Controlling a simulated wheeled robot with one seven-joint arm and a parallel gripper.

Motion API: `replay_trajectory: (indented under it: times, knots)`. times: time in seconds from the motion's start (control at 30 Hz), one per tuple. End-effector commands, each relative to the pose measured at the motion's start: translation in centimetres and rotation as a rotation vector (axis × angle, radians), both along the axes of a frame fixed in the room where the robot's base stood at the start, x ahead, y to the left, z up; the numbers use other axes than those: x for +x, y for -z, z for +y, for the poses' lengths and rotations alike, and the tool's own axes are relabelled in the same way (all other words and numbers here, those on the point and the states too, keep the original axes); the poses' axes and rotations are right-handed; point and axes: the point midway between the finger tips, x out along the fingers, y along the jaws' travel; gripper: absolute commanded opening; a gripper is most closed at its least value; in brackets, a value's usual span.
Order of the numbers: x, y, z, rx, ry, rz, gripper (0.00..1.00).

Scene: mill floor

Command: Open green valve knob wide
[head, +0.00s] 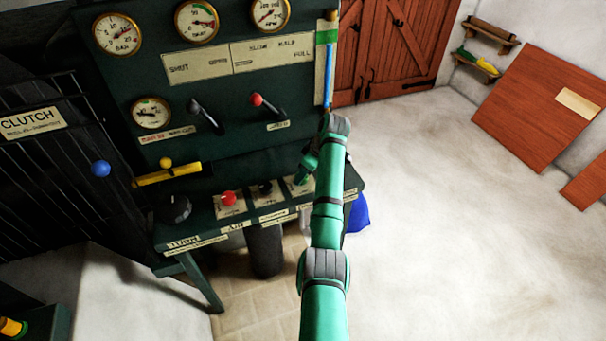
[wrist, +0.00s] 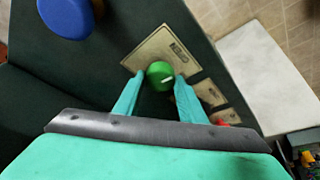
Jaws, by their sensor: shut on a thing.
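The green valve knob (wrist: 160,70) shows in the wrist view on a cream label plate (wrist: 150,50) on the dark green panel. It is round, with a short white mark that slants slightly up to the right in that view. My gripper (wrist: 159,77) has one finger on each side of the knob and is shut on it. In the head view my arm comes down to the right end of the console ledge, and the knob is hidden behind it.
The ledge also carries a red knob (head: 229,198) and a black dial (head: 174,209). Above are two levers, red-tipped (head: 257,100) and black (head: 194,105), and several gauges. A yellow bar (head: 167,174) juts out at left. The floor at right is clear.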

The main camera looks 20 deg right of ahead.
Motion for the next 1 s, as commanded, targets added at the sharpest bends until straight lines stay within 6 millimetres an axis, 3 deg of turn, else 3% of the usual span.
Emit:
replay_trajectory:
  times: [0.77, 0.8, 0.83, 0.87, 1.0]
  knots:
    - [0.15, -0.06, -0.01, -0.001, -0.1, -0.002, 0.14]
    - [0.15, -0.06, -0.01, -0.002, -0.099, -0.003, 0.44]
    - [0.15, -0.06, -0.01, -0.002, -0.099, -0.003, 0.51]
    - [0.14, -0.05, -0.01, -0.001, -0.099, -0.002, 0.55]
    - [0.11, -0.03, -0.01, 0.0, -0.099, -0.001, 0.55]
